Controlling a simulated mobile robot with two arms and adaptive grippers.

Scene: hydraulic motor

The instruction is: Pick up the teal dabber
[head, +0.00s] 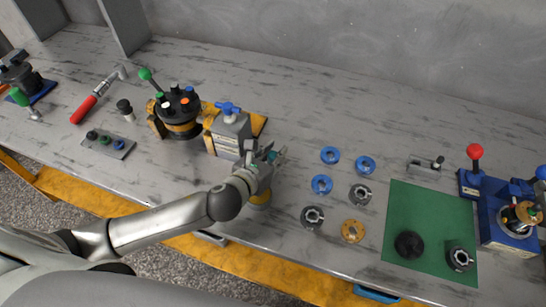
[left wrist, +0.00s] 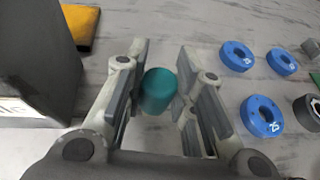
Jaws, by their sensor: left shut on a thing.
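The teal dabber (left wrist: 159,90) is a rounded teal cylinder between the two fingers of my left gripper in the left wrist view. My left gripper (head: 268,158) is shut on it, and the fingers stand at its two sides. In the head view the gripper is just right of the grey box with the blue knob, and only a little teal shows among the fingers. The dabber's lower part is hidden in both views. My right gripper is not in view.
The grey box (head: 230,130) with a blue knob stands close left of the gripper. A yellow round piece (head: 260,199) shows below the wrist. Blue rings (head: 321,185) and grey rings lie to the right, before a green mat (head: 425,215). A black round fixture (head: 178,112) stands further left.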

